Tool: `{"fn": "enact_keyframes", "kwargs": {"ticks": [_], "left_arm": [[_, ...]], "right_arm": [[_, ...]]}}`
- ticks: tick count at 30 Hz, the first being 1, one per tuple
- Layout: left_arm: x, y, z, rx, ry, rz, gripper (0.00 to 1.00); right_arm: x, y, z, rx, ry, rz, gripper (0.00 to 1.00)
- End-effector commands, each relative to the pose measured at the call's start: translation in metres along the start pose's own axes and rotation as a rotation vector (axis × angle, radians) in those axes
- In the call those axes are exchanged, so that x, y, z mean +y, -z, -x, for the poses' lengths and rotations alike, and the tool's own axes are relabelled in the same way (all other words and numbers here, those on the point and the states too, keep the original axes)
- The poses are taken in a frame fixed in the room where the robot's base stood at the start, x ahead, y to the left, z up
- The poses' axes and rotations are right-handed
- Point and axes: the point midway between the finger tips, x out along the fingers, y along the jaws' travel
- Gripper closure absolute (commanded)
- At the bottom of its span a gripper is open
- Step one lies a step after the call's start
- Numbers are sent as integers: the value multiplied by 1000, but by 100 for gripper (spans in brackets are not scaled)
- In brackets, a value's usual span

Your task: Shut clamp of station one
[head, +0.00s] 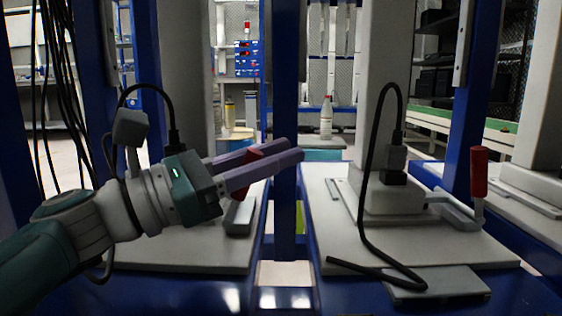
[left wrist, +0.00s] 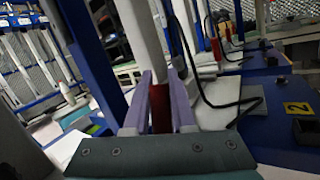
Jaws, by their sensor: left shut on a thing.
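My left gripper (head: 278,163) reaches in from the left over the left station (head: 190,257). Its two purple fingers are shut on a red clamp handle (head: 253,156), which is partly hidden by the fingers. In the left wrist view the red handle (left wrist: 161,108) stands between the two fingers. A grey clamp part (head: 240,214) sits below it on the white plate. The rest of this clamp is hidden behind my gripper, so I cannot tell the full lever angle. My right gripper is not in view.
The right station (head: 340,240) has its own clamp with an upright red handle (head: 479,172) and a loose black cable (head: 367,215). A yellow number 2 label (left wrist: 297,108) shows in the left wrist view. Blue posts (head: 286,110) stand close by. A bottle (head: 326,118) stands behind.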

Motion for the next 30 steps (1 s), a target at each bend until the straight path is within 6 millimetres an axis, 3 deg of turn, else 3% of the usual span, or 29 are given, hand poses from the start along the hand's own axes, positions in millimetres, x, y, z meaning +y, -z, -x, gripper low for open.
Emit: {"fn": "enact_keyframes", "kwargs": {"ticks": [8, 9, 17, 25, 30], "left_arm": [[0, 1, 0, 2, 0, 2, 100], [0, 1, 0, 3, 0, 2, 76], [0, 1, 0, 2, 0, 1, 47], [0, 0, 2, 2, 0, 1, 47], [1, -3, 22, 5, -2, 2, 47]], "right_arm": [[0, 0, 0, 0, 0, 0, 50], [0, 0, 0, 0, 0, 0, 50], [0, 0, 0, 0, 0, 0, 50], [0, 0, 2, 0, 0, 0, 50], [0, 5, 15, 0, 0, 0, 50]]}}
